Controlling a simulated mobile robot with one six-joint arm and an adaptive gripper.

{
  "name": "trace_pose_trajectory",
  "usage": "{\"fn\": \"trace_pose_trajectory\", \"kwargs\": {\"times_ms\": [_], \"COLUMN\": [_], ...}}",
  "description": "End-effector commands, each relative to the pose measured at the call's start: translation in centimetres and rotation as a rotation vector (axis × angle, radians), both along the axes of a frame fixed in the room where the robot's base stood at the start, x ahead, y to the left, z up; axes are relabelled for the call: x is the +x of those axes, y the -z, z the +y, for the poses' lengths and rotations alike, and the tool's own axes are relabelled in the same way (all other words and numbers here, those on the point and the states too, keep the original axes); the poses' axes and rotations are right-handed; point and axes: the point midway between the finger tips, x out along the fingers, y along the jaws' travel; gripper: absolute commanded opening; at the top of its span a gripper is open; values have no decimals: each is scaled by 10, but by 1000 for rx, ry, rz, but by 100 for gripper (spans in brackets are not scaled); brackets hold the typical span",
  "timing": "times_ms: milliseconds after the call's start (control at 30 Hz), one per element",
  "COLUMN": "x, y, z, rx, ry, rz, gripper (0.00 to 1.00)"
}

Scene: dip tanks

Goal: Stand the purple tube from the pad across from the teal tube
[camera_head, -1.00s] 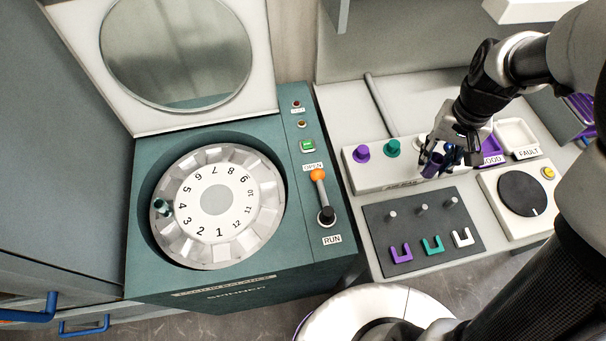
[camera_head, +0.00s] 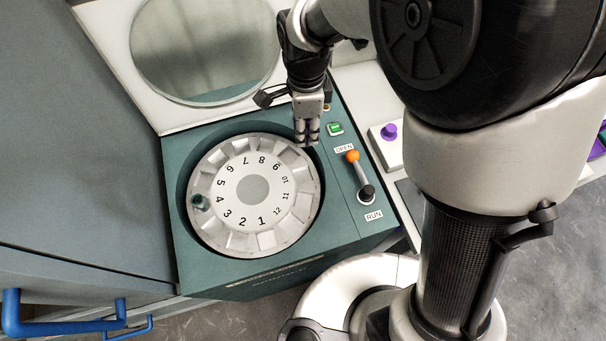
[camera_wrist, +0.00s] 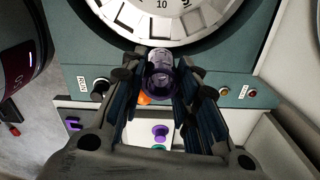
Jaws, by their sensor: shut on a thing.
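My gripper (camera_head: 307,140) is above the upper right edge of the spinner's rotor (camera_head: 252,190). It is shut on the purple tube (camera_wrist: 160,82), which shows between the fingers in the wrist view; the fingers hide most of it in the head view. The teal tube (camera_head: 201,202) stands in the rotor at the left, beside number 4. No other tube shows in the rotor. The rotor's numbered edge also shows at the top of the wrist view (camera_wrist: 165,22).
The spinner's round lid (camera_head: 205,50) is raised behind the rotor. A lever with an orange knob (camera_head: 353,156) and a green button (camera_head: 335,128) are on the panel to the right. A purple-topped peg (camera_head: 389,131) stands further right.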

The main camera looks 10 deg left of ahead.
Motion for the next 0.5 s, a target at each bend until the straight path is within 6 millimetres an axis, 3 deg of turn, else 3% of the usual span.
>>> {"fn": "trace_pose_trajectory", "kwargs": {"times_ms": [167,500], "x": [-3,-3], "y": [26,119], "z": [3,2], "rx": [-3,-3], "ry": [24,23], "rz": [4,4], "gripper": [4,4]}}
